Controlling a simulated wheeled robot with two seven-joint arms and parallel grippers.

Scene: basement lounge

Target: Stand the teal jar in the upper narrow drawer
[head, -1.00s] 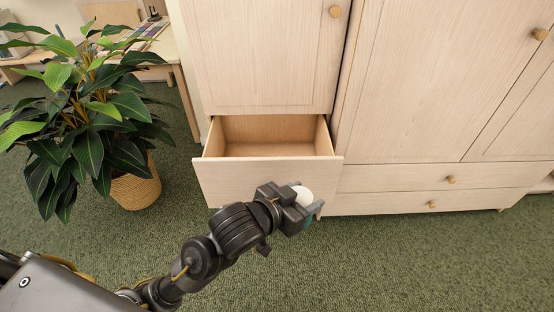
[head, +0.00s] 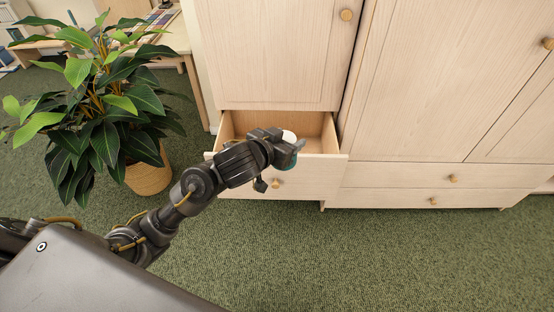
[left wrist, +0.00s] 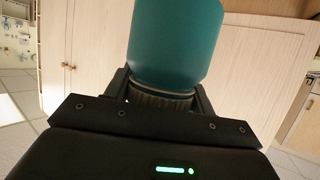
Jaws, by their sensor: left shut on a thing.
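The teal jar (left wrist: 175,45) is held in my left gripper (head: 290,148). In the left wrist view its teal body sticks out past the fingers, which close around its narrower ribbed end. In the head view a white rounded top (head: 289,136) and a small teal patch show; the gripper hides the rest. The open drawer (head: 318,180) under the left cupboard door has a pale wood front with a round knob. My left gripper and the jar appear over its front edge, partly covering the opening. The visible part of its inside looks empty. My right gripper is not in view.
Pale wardrobe doors (head: 420,90) stand above and right of the drawer. Two closed drawers (head: 400,175) are at lower right. A leafy plant in a woven pot (head: 150,176) stands left of the drawer. Green carpet (head: 370,260) in front is clear.

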